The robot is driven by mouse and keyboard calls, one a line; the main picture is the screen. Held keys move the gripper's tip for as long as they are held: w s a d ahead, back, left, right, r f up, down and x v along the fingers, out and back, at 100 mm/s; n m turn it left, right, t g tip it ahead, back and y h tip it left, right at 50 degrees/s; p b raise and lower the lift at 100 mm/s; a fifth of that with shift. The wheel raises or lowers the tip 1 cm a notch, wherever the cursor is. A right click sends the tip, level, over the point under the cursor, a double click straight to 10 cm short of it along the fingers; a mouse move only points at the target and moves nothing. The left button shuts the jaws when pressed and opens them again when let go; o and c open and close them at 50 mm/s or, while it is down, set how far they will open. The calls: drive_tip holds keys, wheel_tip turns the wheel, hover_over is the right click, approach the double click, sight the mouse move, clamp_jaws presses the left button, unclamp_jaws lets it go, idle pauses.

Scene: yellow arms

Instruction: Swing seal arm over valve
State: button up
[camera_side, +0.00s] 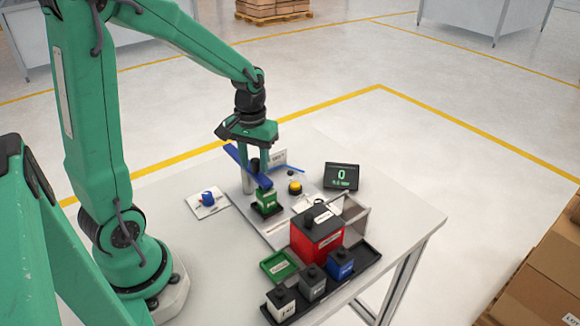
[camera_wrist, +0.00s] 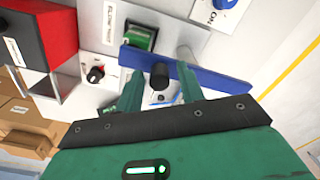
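The blue seal arm (camera_side: 234,153) is a flat bar near a grey post (camera_side: 248,183); it crosses the middle of the wrist view (camera_wrist: 215,81). A black knob (camera_wrist: 160,76) stands on the bar. The green valve block (camera_side: 267,198) sits in a black base, and its green top shows in the wrist view (camera_wrist: 140,37). The bar's near end looks close above the block's edge; I cannot tell how far it covers it. My gripper (camera_wrist: 160,92) is open, its green fingers on either side of the knob with visible gaps. It also shows in the side view (camera_side: 254,162).
A red box (camera_side: 311,248) stands front right of the block. A black tray (camera_side: 369,254) holds small white, grey and blue blocks, with a green tray (camera_side: 279,265) beside it. A yellow button (camera_side: 295,187), display (camera_side: 341,177) and blue-knobbed plate (camera_side: 207,200) are nearby.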

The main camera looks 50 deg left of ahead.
drive_tip(key=shift+r, duration=3.5)
drive_tip(key=s+d+r+m+t, duration=0.5)
drive_tip(key=s+d+m, duration=0.1)
drive_tip(key=s+d, duration=0.3)
drive_tip(key=shift+s+r+t, duration=0.3)
drive_tip(key=shift+s+r, duration=0.1)
drive_tip(key=shift+s, duration=0.25)
drive_tip(key=shift+o, duration=0.2)
